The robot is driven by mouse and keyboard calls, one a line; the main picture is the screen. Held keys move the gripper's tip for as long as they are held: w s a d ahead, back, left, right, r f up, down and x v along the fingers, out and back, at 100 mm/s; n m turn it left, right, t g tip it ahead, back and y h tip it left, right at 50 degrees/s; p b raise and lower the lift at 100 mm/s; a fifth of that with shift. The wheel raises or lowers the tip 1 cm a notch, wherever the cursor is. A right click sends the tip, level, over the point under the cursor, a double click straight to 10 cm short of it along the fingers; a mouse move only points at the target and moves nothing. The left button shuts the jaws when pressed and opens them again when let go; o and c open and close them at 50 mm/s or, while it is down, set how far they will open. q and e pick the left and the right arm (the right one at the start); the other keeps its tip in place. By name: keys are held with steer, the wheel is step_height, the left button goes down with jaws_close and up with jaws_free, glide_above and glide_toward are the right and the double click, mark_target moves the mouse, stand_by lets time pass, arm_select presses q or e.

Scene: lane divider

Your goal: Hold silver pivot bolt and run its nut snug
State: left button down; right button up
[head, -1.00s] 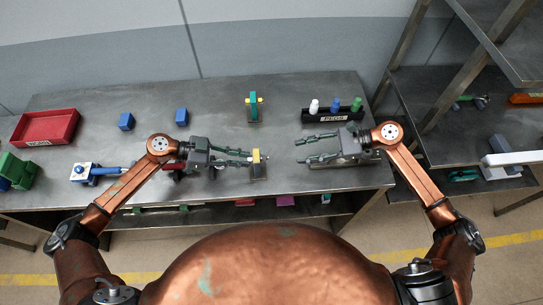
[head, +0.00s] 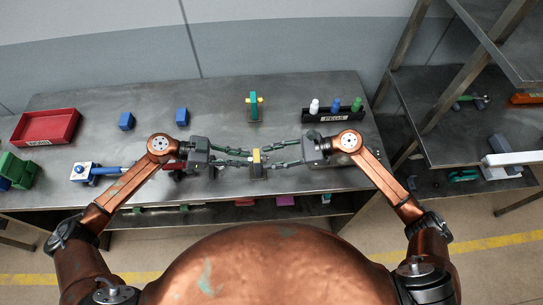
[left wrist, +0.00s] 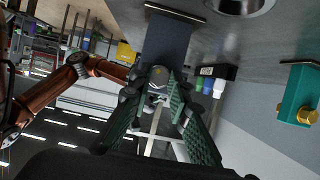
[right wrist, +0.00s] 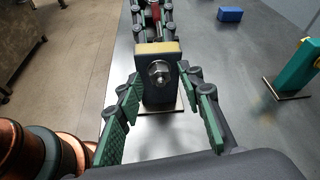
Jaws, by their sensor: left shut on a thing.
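A dark stand with a yellow top (head: 257,165) stands upright near the middle of the table's front part. The silver pivot bolt passes through it; its head (left wrist: 158,75) shows between my left fingertips in the left wrist view. My left gripper (head: 246,157) is shut on that bolt head from the left side. The silver hex nut (right wrist: 160,72) faces my right wrist camera on the stand's other side. My right gripper (right wrist: 164,98) is open, with one finger on each side of the nut and clear of it. The gap between nut and stand face is hard to judge.
A teal post with yellow knobs (head: 253,106) stands behind the stand. A black peg rack (head: 340,115) holds white, blue and green pegs at the back right. Blue blocks (head: 126,121) and a red bin (head: 47,127) are at left. Table between them is clear.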

jaws_close()
stand_by(0.3)
stand_by(0.3)
steer(key=m+g, duration=0.2)
steer(key=m, duration=0.1)
steer(key=shift+w, duration=0.25)
steer(key=shift+w+m+g, duration=0.15)
steer(key=shift+m+g, duration=0.95)
steer(key=shift+m, duration=0.5)
jaws_free()
